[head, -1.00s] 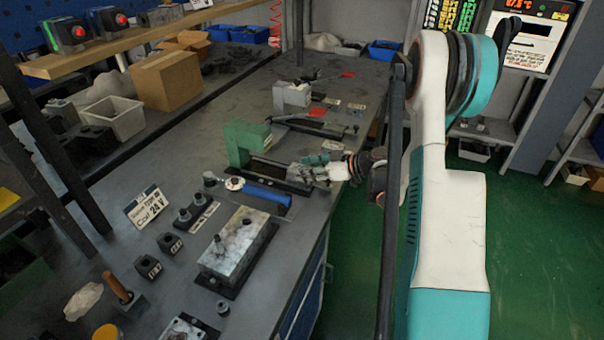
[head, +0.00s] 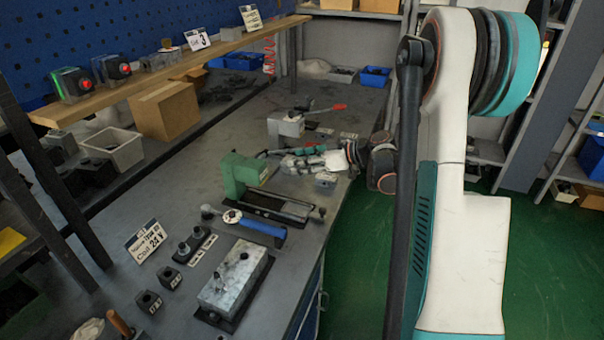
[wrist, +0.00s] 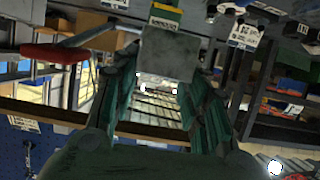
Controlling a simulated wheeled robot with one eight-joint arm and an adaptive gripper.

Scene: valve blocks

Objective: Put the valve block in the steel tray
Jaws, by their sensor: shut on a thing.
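In the wrist view my gripper (wrist: 165,90) is shut on a plain grey block (wrist: 168,56), which I take as the valve block, held near the fingertips. In the head view my gripper (head: 290,157) is low over the bench, just behind the green vise (head: 240,175). The held block cannot be told clearly there. A small grey block-like shape (head: 326,180) shows just below the gripper, and I cannot tell whether it is held or on the bench. I cannot make out the steel tray for certain.
A large metal block (head: 235,278) on a black plate and a blue-handled tool (head: 255,226) are at the front. Behind my gripper is a grey vise (head: 287,125) with a red handle. A white bin (head: 115,150) and cardboard box (head: 168,112) stand at left.

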